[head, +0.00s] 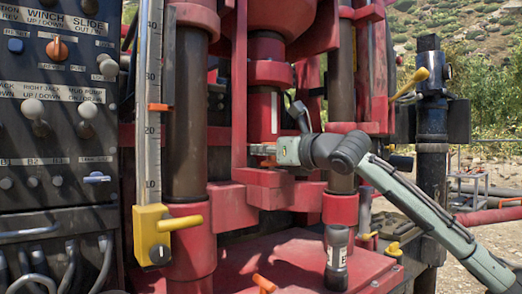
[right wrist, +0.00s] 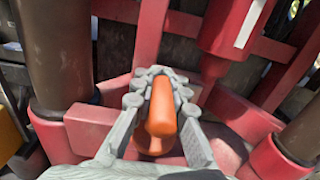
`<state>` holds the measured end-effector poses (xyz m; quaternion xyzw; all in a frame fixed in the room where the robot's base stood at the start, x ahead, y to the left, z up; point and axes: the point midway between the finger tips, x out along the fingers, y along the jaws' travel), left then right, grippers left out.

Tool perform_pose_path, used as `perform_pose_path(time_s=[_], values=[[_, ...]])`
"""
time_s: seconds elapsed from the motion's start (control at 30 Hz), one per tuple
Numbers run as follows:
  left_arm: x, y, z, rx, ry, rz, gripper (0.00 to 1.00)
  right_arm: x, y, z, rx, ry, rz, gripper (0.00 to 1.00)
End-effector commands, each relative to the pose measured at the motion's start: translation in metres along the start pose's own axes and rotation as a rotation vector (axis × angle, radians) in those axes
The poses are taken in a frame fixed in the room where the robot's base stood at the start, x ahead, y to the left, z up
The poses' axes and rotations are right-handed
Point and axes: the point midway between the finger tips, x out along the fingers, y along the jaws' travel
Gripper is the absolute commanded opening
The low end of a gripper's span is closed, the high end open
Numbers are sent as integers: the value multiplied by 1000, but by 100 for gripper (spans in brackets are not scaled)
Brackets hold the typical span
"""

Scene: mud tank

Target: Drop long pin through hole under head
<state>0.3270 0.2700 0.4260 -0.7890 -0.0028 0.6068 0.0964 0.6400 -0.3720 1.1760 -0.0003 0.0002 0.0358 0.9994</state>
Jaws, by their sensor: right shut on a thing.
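My right gripper (head: 270,154) reaches in from the right to the red drill column, just below the red head (head: 266,112). In the right wrist view, my right gripper (right wrist: 160,74) is shut on the orange handle of a pin (right wrist: 162,108). The pin's shaft is hidden, so I cannot tell whether it is in a hole. A red block (head: 270,190) lies just below the gripper. The hole itself does not show. My left gripper is not in view.
A control panel (head: 58,130) with knobs stands at the left. A yellow-based gauge (head: 152,232) stands beside a dark cylinder (head: 187,110). Another orange handle (head: 264,284) shows on the red deck (head: 300,252). A dark bottle-like part (head: 336,258) stands nearby.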

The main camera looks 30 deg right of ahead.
Motion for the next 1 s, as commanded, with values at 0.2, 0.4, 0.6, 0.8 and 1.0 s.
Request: perform_pose_path(time_s=[0.2,0.4,0.6,0.8,1.0], values=[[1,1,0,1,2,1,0,0,0,-2,-1,0,-1,0],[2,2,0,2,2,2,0,0,0,-6,0,0,-1,0],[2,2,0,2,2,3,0,0,0,-10,0,-1,1,0],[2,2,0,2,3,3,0,0,0,-10,0,-1,1,0],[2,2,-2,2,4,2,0,0,0,-11,0,-1,0,26]])
